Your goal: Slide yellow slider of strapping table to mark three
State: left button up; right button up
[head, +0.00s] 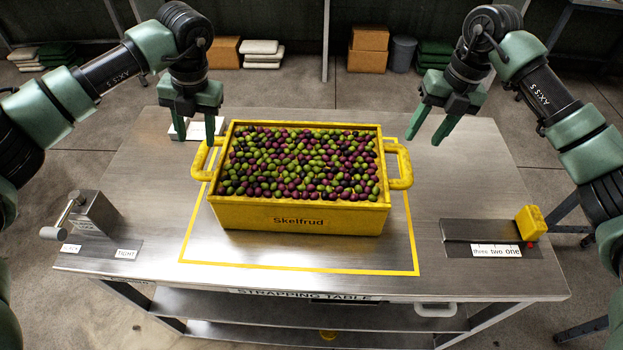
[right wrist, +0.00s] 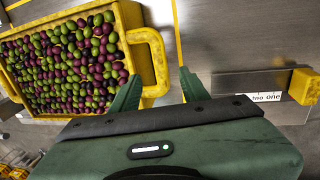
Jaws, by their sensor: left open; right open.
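The yellow slider (head: 530,222) sits at the right end of its dark track (head: 470,230) on the right side of the strapping table (head: 480,180). A white label (head: 497,251) below the track reads "three two one" from left to right, and the slider stands at the "one" end. In the right wrist view the slider (right wrist: 304,86) is at the right edge. My right gripper (head: 434,124) is open and empty above the table, up and left of the slider. My left gripper (head: 196,130) is open and empty near the crate's left handle.
A yellow crate (head: 300,216) full of green and purple olives stands mid-table inside a yellow outline. A lever device (head: 95,212) with a "TIGHT" label is at the left. Bare metal lies between crate and slider track.

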aim_at(531, 225)
jog(key=k, duration=1.5)
